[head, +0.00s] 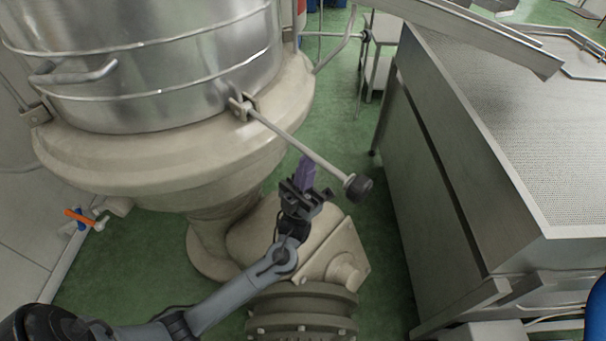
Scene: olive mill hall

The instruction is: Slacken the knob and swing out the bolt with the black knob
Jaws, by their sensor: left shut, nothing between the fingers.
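The bolt (301,149) is a thin metal rod hinged at a bracket (241,107) on the side of the steel vessel (150,70). It sticks out from the vessel, sloping down to the right. The black knob (359,187) sits at its free end. My left gripper (305,172) is in front of the vessel, to the left of the knob. In the picture its purple fingers lie just below the rod; I cannot tell whether they touch it. They are shut with nothing between them. My right gripper is not in view.
A cream rim (160,160) runs round the vessel's base, with a cream housing and a dark flange (303,308) below. A steel table with a perforated top (510,110) stands to the right. An orange-handled valve (80,217) is at the left. Green floor shows between vessel and table.

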